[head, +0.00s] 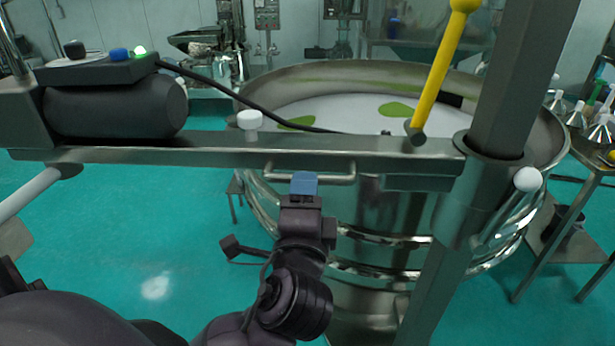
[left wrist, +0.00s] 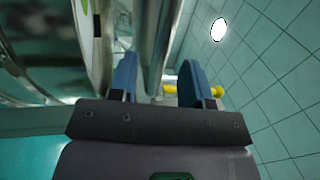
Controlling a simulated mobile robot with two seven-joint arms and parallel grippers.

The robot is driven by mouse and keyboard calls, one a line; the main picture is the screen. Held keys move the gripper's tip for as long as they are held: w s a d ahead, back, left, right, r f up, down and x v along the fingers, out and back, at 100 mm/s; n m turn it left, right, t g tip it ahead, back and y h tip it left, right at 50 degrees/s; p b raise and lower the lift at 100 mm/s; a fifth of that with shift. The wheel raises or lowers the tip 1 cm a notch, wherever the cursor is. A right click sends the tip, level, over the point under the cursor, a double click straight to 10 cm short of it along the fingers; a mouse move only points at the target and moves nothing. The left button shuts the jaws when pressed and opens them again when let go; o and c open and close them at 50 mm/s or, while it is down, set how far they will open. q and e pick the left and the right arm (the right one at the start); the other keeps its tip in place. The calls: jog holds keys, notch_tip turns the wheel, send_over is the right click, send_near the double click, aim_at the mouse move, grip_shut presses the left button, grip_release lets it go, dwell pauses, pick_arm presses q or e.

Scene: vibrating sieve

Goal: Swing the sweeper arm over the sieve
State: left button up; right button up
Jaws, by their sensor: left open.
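The sweeper arm (head: 220,153) is a grey metal beam running from a dark motor (head: 115,105) at the left to a thick post (head: 505,90) at the right. It crosses in front of the round steel sieve (head: 520,105). A metal bar handle (head: 345,179) is fixed on the beam's near side. My left gripper (head: 304,182) is open at this handle, its blue fingertips overlapping the bar. In the left wrist view, a metal bar (left wrist: 152,65) runs between the parted fingers (left wrist: 157,78); contact cannot be told. My right gripper is not in view.
A yellow lever (head: 440,65) stands on the beam, tilted right. A black cable (head: 235,95) trails from the motor. A table with funnels (head: 598,130) stands right. Green floor (head: 120,240) is open at left.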

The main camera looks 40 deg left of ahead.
pick_arm(q)
jog(key=shift+b+x, duration=0.45)
jog(key=shift+x, duration=2.35)
grip_shut()
